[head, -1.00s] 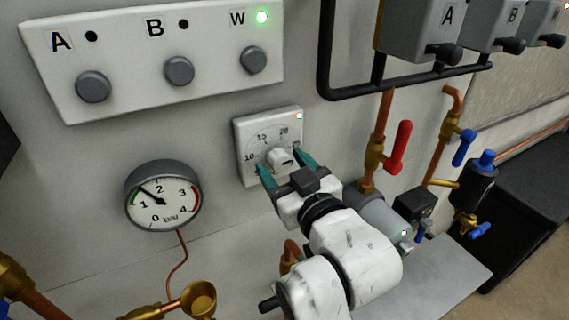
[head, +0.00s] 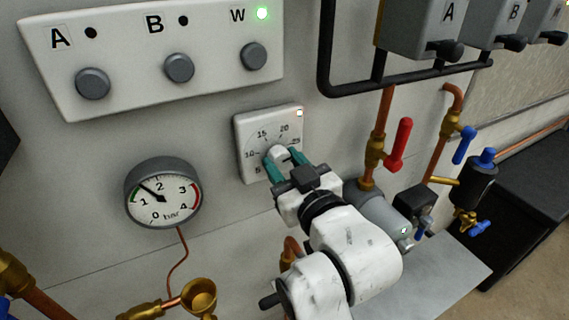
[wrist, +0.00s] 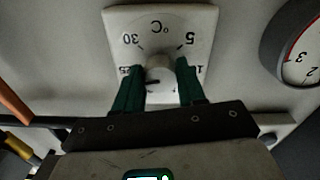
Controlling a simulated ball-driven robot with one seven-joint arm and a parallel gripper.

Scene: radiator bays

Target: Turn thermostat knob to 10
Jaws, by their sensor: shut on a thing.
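The thermostat is a square white plate (head: 243,124) on the wall, with a dial marked 5, 10, 15, 20, 25 in the head view. The wrist view shows the plate upside down (wrist: 117,22), with 5, 30 and °C readable. Its white knob (head: 277,152) sits at the dial's middle and also shows in the wrist view (wrist: 159,66). My gripper (head: 282,160) is shut on the knob, one teal finger on each side. In the wrist view my gripper (wrist: 160,78) covers part of the dial. I cannot tell which number the knob points to.
A pressure gauge (head: 162,195) is left of the thermostat. A panel (head: 130,50) with knobs A, B and W hangs above, its W light green. A red-handled valve (head: 399,146) and copper pipes stand close to the right of my arm.

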